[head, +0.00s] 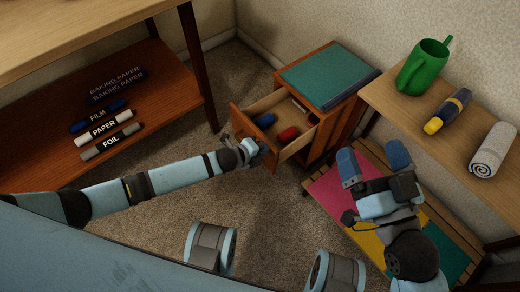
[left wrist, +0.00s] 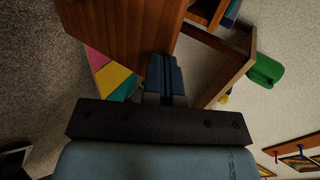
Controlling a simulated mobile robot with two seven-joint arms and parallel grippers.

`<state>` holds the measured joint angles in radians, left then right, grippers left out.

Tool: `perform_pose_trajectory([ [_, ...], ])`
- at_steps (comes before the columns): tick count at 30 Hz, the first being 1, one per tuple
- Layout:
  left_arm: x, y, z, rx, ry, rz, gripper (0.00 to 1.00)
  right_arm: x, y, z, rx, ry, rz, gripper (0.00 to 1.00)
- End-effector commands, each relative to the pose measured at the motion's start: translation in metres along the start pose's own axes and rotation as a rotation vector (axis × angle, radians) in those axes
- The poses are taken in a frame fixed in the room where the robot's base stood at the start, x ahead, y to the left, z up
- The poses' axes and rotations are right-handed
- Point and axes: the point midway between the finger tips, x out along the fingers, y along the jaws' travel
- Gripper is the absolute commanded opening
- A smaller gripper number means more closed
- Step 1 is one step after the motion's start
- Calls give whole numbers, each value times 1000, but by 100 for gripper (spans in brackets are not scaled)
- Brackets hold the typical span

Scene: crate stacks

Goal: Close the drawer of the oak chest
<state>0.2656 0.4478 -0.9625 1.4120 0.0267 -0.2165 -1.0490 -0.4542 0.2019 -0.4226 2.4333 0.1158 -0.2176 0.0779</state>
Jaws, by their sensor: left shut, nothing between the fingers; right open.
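The oak chest (head: 325,132) stands against the back wall in the head view. Its drawer (head: 238,122) is pulled well out to the front left, with a blue thing (head: 265,121) and a red thing (head: 288,134) inside. My left gripper (head: 258,146) is shut and empty at the outer face of the drawer front; I cannot tell whether it touches. In the left wrist view its blue fingers (left wrist: 165,76) are together before a brown wooden panel (left wrist: 120,30).
A teal book (head: 328,75) lies on the chest. A green jug (head: 424,66), a dark blue and yellow bottle (head: 447,111) and a rolled towel (head: 492,150) are on the right shelf. A colourful low bench (head: 335,192) is below. A left shelf (head: 165,85) holds several rolls.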

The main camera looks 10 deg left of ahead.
Motion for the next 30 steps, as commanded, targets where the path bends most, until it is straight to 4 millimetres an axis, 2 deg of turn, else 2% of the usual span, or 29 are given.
perform_pose_trajectory([
  [8, 47, -28, 0, 2, 0, -3, 0, -1, 1, 6, 2, -14, 1, 100],
  [18, 111, -63, 0, 2, 0, -3, 0, -2, 4, 25, 8, -72, -3, 100],
  [24, 134, -77, 0, 1, 0, -2, 0, 0, 6, 33, 2, -104, -10, 100],
  [30, 144, -82, 0, 0, 0, 0, 0, -2, 7, 38, -3, -129, -14, 100],
])
